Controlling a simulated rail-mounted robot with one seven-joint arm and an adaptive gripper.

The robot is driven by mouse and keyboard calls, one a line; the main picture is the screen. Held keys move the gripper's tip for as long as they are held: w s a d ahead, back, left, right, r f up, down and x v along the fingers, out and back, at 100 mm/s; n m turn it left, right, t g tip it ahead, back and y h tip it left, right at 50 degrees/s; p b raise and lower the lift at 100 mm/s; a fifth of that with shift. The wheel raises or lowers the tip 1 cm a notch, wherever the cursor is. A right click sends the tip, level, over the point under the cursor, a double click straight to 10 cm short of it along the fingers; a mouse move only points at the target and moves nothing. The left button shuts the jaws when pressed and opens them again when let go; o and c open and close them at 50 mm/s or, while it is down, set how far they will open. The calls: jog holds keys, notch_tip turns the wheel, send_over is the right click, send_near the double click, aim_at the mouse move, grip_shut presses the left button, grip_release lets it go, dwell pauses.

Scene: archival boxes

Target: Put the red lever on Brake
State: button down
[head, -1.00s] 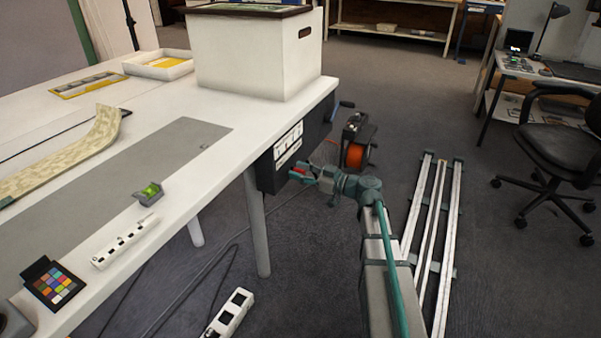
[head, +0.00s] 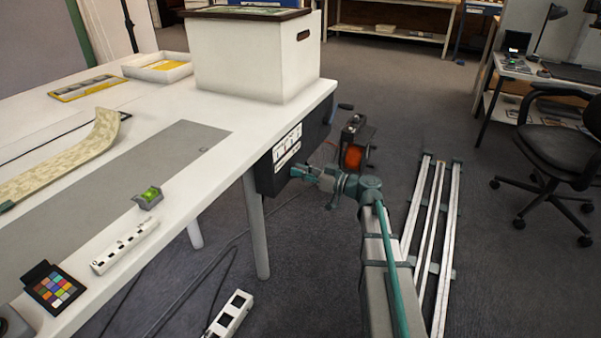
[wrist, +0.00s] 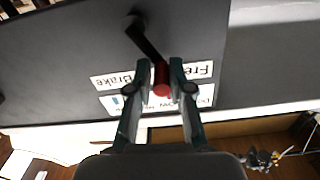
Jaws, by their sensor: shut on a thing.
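The red lever's knob (wrist: 162,89) sits between the two fingers of my gripper (wrist: 162,80), which is shut on it. Its black arm (wrist: 148,42) runs from a pivot at the upper left of the wrist view down to the knob. The panel (wrist: 60,55) is dark grey. The Brake label (wrist: 117,80) is left of the knob and the Free label (wrist: 200,71) right of it, partly behind a finger. The knob lies between the two words. In the head view my gripper (head: 298,171) is at the dark box under the table edge; the knob is hidden there.
The white table (head: 225,105) overhangs the panel and carries a large white box (head: 255,60). An orange cable reel (head: 354,157) stands on the floor behind my gripper. A table leg (head: 257,225) is left of my arm. Floor to the right holds metal rails (head: 438,225).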

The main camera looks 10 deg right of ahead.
jog(key=m, duration=0.1)
jog(key=m+p, duration=0.1)
jog(key=w+m, duration=0.1)
jog(key=shift+d+r, duration=0.3)
jog(key=shift+r, duration=0.05)
jog(key=m+p, duration=0.1)
jog(key=m, duration=0.1)
jog(key=w+m+p, duration=0.1)
jog(key=m, duration=0.1)
jog(key=shift+d, duration=0.4)
jog(key=m+p, duration=0.1)
jog(key=w+m+p, duration=0.1)
jog(key=m, duration=0.1)
jog(key=shift+w+d+f, duration=0.1)
jog(key=shift+d+f, duration=0.1)
jog(key=shift+d, duration=0.2)
jog(key=shift+w+d+f+m+p, duration=0.1)
jog(key=shift+w+f+m+p, duration=0.05)
jog(key=shift+m+p, duration=0.4)
jog(key=shift+w+d+f+m+p, duration=0.1)
jog(key=shift+m+p, duration=0.25)
jog(key=shift+m, duration=0.4)
jog(key=shift+f, duration=0.1)
jog(key=c, duration=1.1)
grip_release()
jog(key=shift+a, duration=0.1)
jog(key=shift+c, duration=0.2)
